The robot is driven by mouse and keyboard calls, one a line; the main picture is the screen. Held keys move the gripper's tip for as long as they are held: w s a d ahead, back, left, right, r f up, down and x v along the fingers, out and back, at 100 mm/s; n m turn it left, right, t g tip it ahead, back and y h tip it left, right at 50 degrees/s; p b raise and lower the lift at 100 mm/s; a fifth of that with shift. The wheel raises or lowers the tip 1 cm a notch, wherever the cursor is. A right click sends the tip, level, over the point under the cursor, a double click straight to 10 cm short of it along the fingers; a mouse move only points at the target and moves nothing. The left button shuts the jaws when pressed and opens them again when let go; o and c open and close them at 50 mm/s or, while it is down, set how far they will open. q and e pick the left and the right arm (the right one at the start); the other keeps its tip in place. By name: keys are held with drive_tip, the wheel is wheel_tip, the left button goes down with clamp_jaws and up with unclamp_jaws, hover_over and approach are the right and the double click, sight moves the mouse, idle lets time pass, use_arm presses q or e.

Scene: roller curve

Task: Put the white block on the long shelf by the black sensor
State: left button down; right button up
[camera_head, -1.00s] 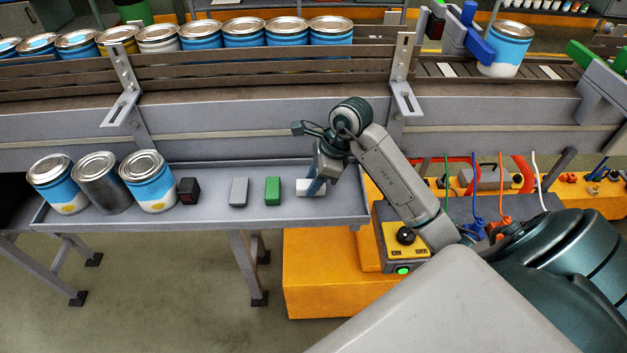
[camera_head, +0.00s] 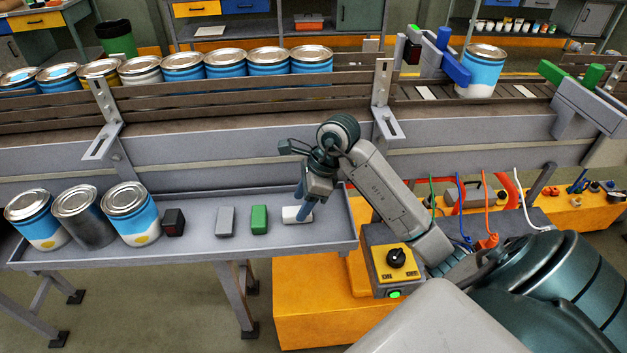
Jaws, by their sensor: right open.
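The white block (camera_head: 291,214) lies on the long grey shelf (camera_head: 190,245) in front of the conveyor, toward the shelf's right end. My right gripper (camera_head: 304,214) points down at the white block, open, with its blue fingers at the block; whether they touch it I cannot tell. Another black box with a red face (camera_head: 412,51) is by the conveyor at the upper right. My left gripper is not in view.
A grey block (camera_head: 226,221) and a green block (camera_head: 259,220) stand left of the white one. Several cans (camera_head: 130,212) fill the shelf's left end. The conveyor wall (camera_head: 230,150) rises behind the shelf. A yellow switch box (camera_head: 397,262) is at the right.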

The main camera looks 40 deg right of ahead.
drive_tip(key=b+v, duration=0.2)
drive_tip(key=v, duration=0.8)
drive_tip(key=shift+b, duration=0.4)
drive_tip(key=shift+f, duration=0.15)
